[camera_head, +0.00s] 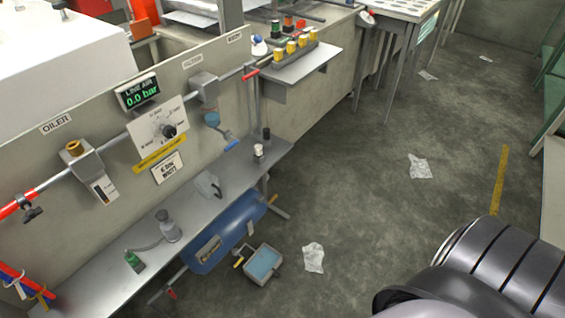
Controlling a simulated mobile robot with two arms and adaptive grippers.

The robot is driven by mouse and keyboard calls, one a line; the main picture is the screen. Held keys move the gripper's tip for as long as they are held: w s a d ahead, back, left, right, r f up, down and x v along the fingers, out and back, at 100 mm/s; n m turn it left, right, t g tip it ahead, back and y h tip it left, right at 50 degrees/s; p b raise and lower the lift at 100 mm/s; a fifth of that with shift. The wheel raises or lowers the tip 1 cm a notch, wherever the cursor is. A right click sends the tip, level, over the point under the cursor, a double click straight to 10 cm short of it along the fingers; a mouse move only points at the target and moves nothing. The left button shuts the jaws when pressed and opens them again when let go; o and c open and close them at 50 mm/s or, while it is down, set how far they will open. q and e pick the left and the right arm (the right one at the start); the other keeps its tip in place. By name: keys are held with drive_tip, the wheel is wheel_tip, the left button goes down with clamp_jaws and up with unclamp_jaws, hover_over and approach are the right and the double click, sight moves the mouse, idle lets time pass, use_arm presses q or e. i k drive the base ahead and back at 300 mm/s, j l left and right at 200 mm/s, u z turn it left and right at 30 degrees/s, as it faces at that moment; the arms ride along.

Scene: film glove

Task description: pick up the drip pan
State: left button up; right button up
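A small shallow pan with pale grey sides (277,272) and a light blue inside sits on the floor at the lower middle; it looks like the drip pan. It is beside the blue cylindrical tank (228,232), close to a small yellow-handled part (238,263) at the tank's underside. Neither gripper shows. A dark, rounded, banded part of my own arm fills the lower right corner, well to the right of the pan.
A narrow steel bench (95,285) runs above the tank along the wall panel. Crumpled paper (313,257) lies right of the pan. The floor (345,200) beyond is mostly open.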

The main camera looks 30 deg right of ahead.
sight(259, 270)
drive_tip(key=z, duration=0.8)
